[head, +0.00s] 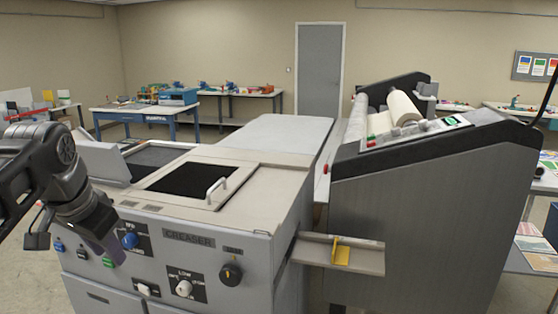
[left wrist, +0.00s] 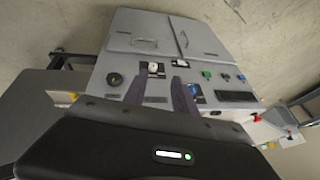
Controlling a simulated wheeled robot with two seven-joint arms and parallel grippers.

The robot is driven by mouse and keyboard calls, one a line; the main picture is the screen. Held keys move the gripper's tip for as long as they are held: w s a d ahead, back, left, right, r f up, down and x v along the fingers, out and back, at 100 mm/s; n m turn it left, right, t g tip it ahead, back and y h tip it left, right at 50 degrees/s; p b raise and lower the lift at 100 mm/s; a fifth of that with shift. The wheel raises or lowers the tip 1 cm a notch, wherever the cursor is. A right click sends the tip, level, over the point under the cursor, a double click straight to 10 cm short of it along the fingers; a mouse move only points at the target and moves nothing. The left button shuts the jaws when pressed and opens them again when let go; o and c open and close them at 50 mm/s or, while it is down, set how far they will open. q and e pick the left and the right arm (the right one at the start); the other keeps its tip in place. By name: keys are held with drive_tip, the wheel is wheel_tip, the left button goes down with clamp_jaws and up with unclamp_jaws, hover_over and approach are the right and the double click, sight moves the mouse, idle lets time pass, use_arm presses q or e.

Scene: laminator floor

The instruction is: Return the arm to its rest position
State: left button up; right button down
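My left arm comes in from the left in the head view. Its gripper (head: 108,246) points down and to the right in front of the creaser's control panel, near the blue knob (head: 130,240). In the left wrist view the two fingers of this gripper (left wrist: 159,88) stand apart with nothing between them. The creaser (left wrist: 165,45) fills the space beyond them, with its knobs and doors showing. The gripper appears apart from the panel, though the exact gap cannot be told. My right gripper is not in view.
The creaser's top has a dark recessed panel with a white handle (head: 216,191). A large grey laminator (head: 410,200) with a roll stands to the right. A small shelf (head: 310,250) with a yellow piece (head: 342,255) juts out between them. Blue-legged tables (head: 145,112) stand at the back.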

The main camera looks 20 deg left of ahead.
use_arm(q)
drive_tip(key=w+d+f+m+h, duration=0.1)
drive_tip(key=w+d+f, duration=0.3)
drive_tip(key=w+f, duration=0.3)
drive_tip(key=w+d+f+h, duration=0.1)
drive_tip(key=w+d+f, duration=0.35)
drive_tip(key=f, duration=0.45)
drive_tip(key=w+d+f+g+h, duration=0.1)
drive_tip(key=d+f, duration=0.4)
drive_tip(key=f, duration=0.4)
drive_tip(key=w+d+f+g+h, duration=0.1)
drive_tip(key=d+f, duration=0.3)
drive_tip(key=f, duration=0.4)
drive_tip(key=s+d+f+n+h, duration=0.1)
drive_tip(key=s+d+f, duration=0.2)
drive_tip(key=d+f, duration=0.4)
drive_tip(key=s+d+f, duration=0.4)
drive_tip(key=f, duration=0.4)
drive_tip(key=s+d+f, duration=0.3)
drive_tip(key=s, duration=0.2)
drive_tip(key=s+d+f+n+g, duration=0.1)
drive_tip(key=s+d+f, duration=0.2)
drive_tip(key=s, duration=0.3)
drive_tip(key=s+d+f+n+g+h, duration=0.1)
drive_tip(key=s+d+f, duration=0.2)
drive_tip(key=s+f, duration=0.2)
drive_tip(key=shift+s+b, duration=0.45)
drive_tip(key=shift+s, duration=0.1)
drive_tip(key=shift+f, duration=0.1)
